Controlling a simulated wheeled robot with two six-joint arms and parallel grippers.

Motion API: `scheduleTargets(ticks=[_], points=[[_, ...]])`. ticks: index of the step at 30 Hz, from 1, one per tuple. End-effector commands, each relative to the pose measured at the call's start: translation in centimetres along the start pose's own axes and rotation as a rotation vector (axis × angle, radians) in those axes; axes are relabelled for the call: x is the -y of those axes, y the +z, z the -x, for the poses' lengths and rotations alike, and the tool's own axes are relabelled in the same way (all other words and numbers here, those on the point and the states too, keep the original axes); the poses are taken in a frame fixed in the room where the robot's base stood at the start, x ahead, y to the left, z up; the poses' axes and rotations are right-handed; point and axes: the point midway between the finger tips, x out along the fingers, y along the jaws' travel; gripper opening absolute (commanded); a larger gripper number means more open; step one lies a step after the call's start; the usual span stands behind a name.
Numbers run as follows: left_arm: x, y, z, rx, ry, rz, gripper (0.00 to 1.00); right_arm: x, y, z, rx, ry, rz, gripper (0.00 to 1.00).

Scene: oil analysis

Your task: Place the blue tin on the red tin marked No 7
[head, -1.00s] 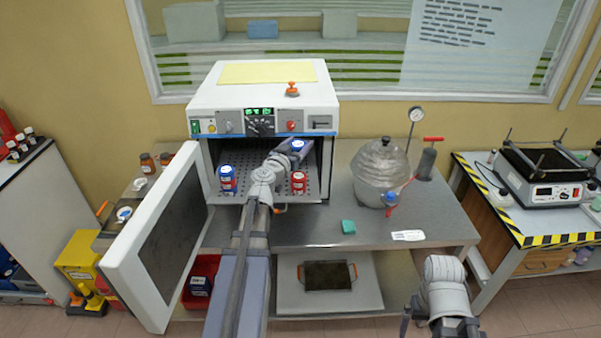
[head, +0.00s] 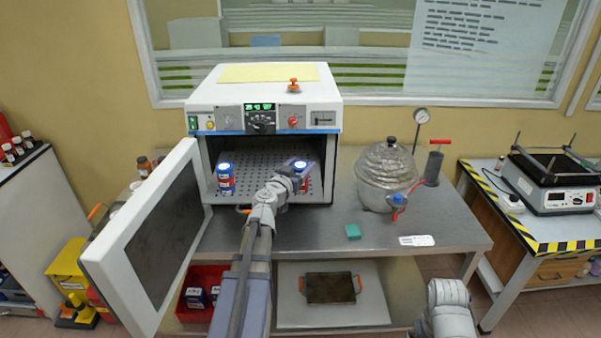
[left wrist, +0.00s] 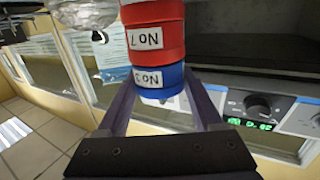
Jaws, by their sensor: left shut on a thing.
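The blue tin (left wrist: 156,82), labelled No 3, is between the fingers of my left gripper (left wrist: 160,88), which is shut on it. The red tin (left wrist: 155,40), marked No 7, shows against the blue tin in the upside-down left wrist view. The two look lined up, with no clear gap between them. In the head view the blue tin (head: 301,165) is at the right side inside the open oven, with my left gripper (head: 293,176) in front. The red tin is mostly hidden there. My right arm shows at the bottom right, its gripper out of view.
The oven (head: 262,100) has its door (head: 150,235) swung open at the left. Another tin stack (head: 226,180) stands at the left inside it. A red bin (head: 190,315) is below.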

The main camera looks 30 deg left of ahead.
Motion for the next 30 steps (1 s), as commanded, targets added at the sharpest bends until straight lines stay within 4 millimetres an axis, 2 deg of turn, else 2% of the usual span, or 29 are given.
scheduleTargets(ticks=[10,11,18,30], points=[[0.00,0.33,-0.01,0.000,0.000,0.000,0.11,0.03,-0.02,-0.33,0.000,0.000,0.000,0.97],[0.00,0.30,-0.01,0.000,0.000,0.000,0.68,0.03,-0.02,-0.30,0.000,0.000,0.000,0.97],[0.00,0.18,-0.01,0.000,0.000,0.000,0.95,0.02,-0.01,-0.18,0.000,0.000,0.000,0.97],[0.00,-0.22,0.01,0.000,0.000,0.000,0.97,-0.02,0.01,0.22,0.000,0.000,0.000,0.97]])
